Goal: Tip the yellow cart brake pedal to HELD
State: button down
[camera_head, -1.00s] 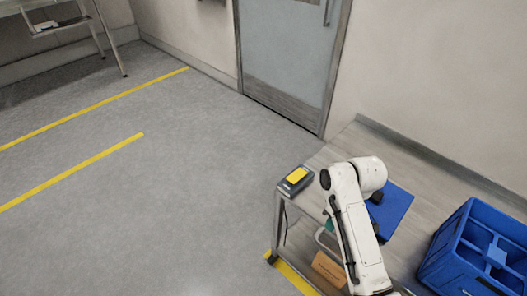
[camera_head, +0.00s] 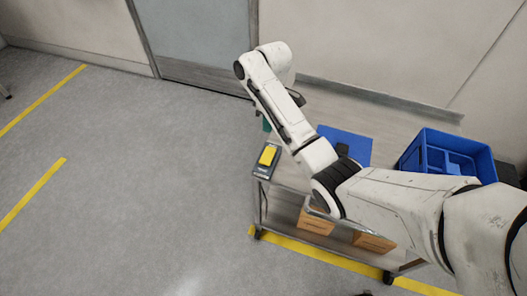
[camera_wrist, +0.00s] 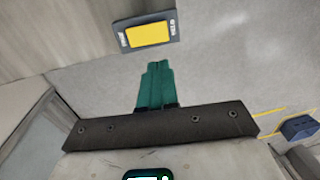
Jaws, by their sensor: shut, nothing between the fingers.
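The yellow pedal (camera_head: 267,155) sits in a dark housing at the left end of the cart (camera_head: 285,180). In the wrist view the yellow pedal (camera_wrist: 150,34) is at the top, with white lettering on the housing (camera_wrist: 120,28) at both ends; the right-hand label looks like HELD. I cannot tell which way it is tipped. My gripper (camera_wrist: 154,75) has green fingers, shut together and empty. They point toward the pedal and show apart from it in the picture. In the head view only a bit of green shows beside my arm, just beyond the pedal.
A blue mat (camera_head: 345,142) and a blue divided crate (camera_head: 450,155) are to the right of the pedal. Cardboard boxes (camera_head: 318,222) sit on the cart's lower shelf. A wall and door (camera_head: 195,40) stand behind. The floor (camera_head: 130,180) at left is clear.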

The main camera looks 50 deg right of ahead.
aim_at(266, 160)
jog(key=f+b, duration=0.1)
jog(key=f, duration=0.3)
jog(key=a+f+b, duration=0.1)
jog(key=f+b, duration=0.1)
jog(key=f, duration=0.2)
jog(key=f+b, duration=0.1)
jog(key=f, duration=0.3)
jog(key=shift+s+a+f+b, duration=0.2)
jog(key=shift+s+f+b, duration=0.15)
jog(key=shift+f+b, duration=0.05)
jog(key=shift+a+f, duration=0.1)
jog(key=shift+f, duration=0.45)
jog(key=shift+s+a+f+h, duration=0.1)
jog(key=shift+a+f+h, duration=0.1)
jog(key=shift+f+h, duration=0.1)
jog(key=shift+d, duration=0.15)
jog(key=shift+r, duration=0.1)
jog(key=shift+w+d+r, duration=0.3)
jog(key=shift+d+r, duration=0.05)
jog(key=shift+d, duration=0.3)
